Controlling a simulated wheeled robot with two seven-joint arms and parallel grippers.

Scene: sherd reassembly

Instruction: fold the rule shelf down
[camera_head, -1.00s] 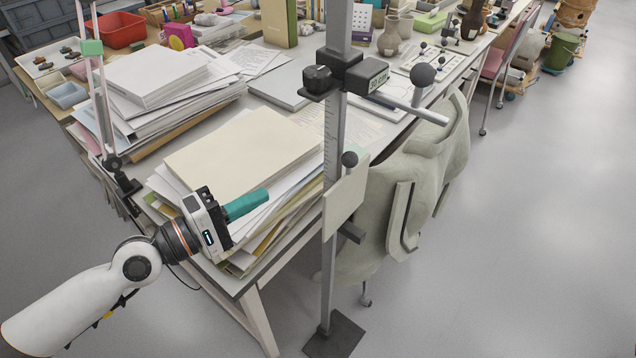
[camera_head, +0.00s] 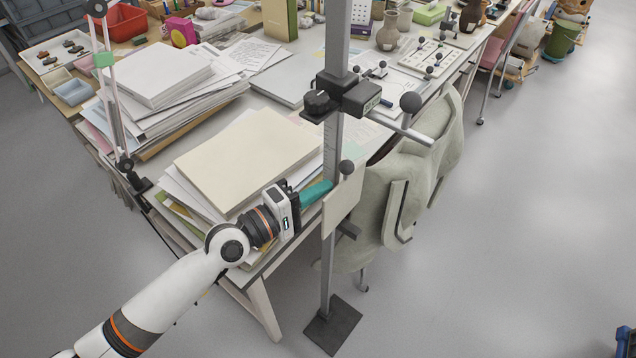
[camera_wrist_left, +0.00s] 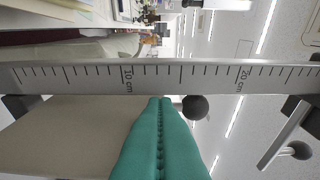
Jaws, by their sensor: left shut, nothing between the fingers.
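The rule shelf (camera_head: 345,203) is a beige plate on the upright ruled post (camera_head: 327,250). It stands steeply up, with a dark ball knob (camera_head: 346,167) by its upper edge. In the left wrist view the shelf (camera_wrist_left: 65,140) is at the lower left and the knob (camera_wrist_left: 195,107) lies right of my fingertips. My left gripper (camera_head: 326,187) has teal fingers, shut and empty, pointing at the post just left of the shelf. In the left wrist view its tips (camera_wrist_left: 160,100) are close to the ruled scale (camera_wrist_left: 185,74); I cannot tell whether they touch. My right gripper is not in view.
A dark clamp (camera_head: 345,97) with a ball-ended rod sits higher on the post. The post stands on a dark floor plate (camera_head: 332,324). A paper stack (camera_head: 245,155) lies on the table beside my left gripper. A draped chair (camera_head: 400,190) stands behind the post.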

